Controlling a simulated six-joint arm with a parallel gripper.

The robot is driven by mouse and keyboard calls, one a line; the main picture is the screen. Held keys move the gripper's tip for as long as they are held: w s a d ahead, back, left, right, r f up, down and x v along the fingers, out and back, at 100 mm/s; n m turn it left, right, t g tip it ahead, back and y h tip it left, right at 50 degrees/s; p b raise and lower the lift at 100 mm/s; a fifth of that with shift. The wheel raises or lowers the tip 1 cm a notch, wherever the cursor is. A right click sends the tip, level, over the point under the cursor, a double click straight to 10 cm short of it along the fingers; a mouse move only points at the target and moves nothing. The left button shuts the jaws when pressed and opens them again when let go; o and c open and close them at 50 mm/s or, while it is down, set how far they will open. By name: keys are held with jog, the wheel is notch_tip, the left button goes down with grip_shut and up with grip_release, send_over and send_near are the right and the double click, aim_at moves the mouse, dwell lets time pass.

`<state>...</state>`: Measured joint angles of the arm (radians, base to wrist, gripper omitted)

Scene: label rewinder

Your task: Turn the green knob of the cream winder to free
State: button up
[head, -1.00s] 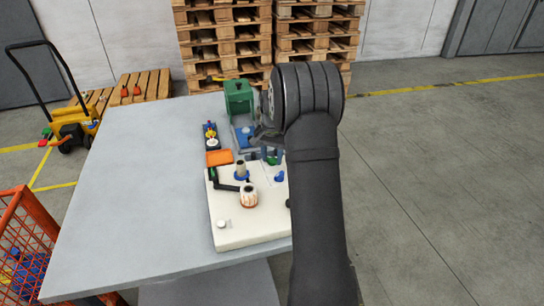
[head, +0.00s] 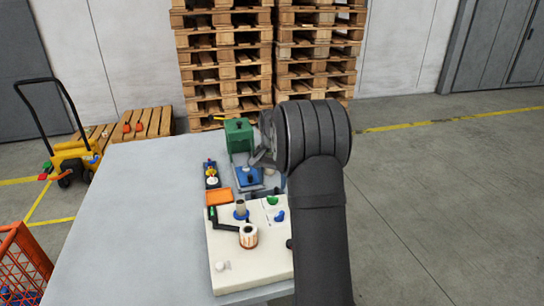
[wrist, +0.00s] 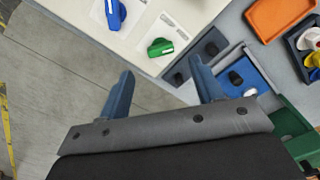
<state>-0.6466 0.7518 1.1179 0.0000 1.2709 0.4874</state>
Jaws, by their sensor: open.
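The cream winder (head: 245,278) lies on the grey table, with its corner at the top of the wrist view (wrist: 140,50). Its green knob (head: 272,200) sits near the far right corner and is clear in the wrist view (wrist: 160,47), on a white plate. Its grip lies nearly crosswise there, slightly tilted; I cannot read its setting. A blue knob (wrist: 116,14) sits beside it on another plate. My gripper (wrist: 162,72) is open and empty. In the wrist view the green knob appears beyond and between the fingertips, apart from them. My arm hides part of the winder's right side.
Behind the winder are an orange tray (head: 220,197), a blue device (head: 248,178) and a green machine (head: 238,135). A spindle (head: 240,208) and a copper-white roll (head: 248,236) rise from the winder. The table's left side is clear.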

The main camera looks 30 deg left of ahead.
aim_at(272, 198)
notch_tip(272, 198, up, 11)
jog(key=shift+f, duration=0.15)
dwell(0.5)
notch_tip(272, 198, down, 18)
jog(key=shift+r, duration=0.25)
dwell(0.3)
